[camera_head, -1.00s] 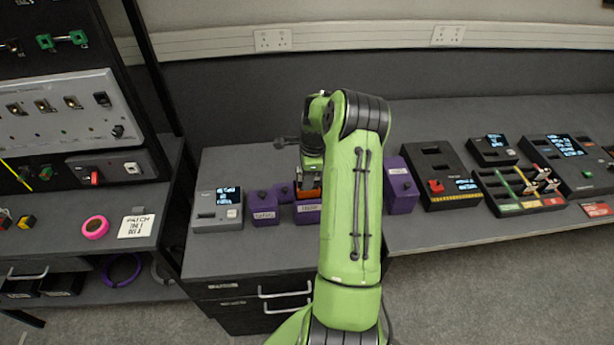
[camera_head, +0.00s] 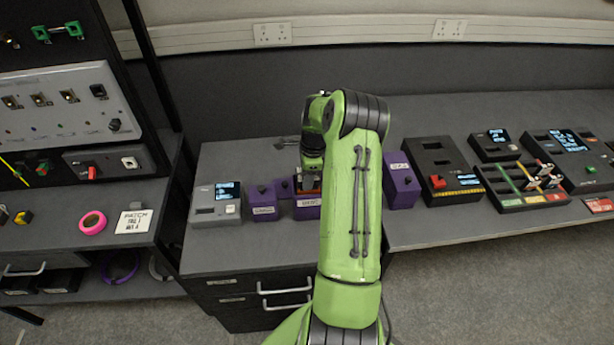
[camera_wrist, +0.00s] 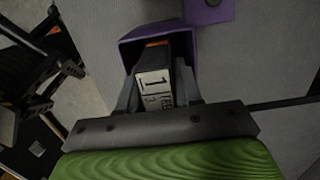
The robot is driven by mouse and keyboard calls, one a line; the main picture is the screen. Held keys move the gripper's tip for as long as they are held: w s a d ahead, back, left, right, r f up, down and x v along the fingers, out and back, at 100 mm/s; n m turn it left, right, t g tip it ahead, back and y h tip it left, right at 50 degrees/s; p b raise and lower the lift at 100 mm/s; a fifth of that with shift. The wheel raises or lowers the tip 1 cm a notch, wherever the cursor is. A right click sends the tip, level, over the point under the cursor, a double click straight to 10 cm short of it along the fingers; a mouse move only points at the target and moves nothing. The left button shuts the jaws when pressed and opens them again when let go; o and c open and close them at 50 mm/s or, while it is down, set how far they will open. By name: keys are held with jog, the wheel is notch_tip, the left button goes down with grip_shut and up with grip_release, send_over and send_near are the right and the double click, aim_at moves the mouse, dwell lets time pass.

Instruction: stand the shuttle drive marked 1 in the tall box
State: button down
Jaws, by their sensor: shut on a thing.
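The shuttle drive (camera_wrist: 154,84), dark with an orange end and a pale label reading 1, is between the two grey fingers of my gripper (camera_wrist: 158,94). My gripper is shut on it. In the wrist view the drive's far end is inside the open mouth of a purple box (camera_wrist: 190,47). In the head view my gripper (camera_head: 309,183) is right over this labelled purple box (camera_head: 306,212), which my arm partly covers. The drive's lower end is hidden inside the box, so I cannot tell whether it touches the bottom.
Smaller purple boxes with knobs (camera_head: 263,202) stand just left, beside a grey device with a screen (camera_head: 215,205). Another purple box (camera_head: 402,182) stands right of my arm. Black trays and devices (camera_head: 440,170) fill the right bench. The cabinet top in front (camera_head: 240,250) is clear.

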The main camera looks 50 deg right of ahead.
aim_at(307, 192)
jog(key=shift+f+b, duration=2.35)
jog(key=shift+f, duration=1)
jog(key=c, duration=0.7)
grip_release()
jog(key=c, duration=0.3)
notch_tip(307, 192, up, 8)
jog(key=p, duration=0.5)
jog(key=shift+f, duration=0.2)
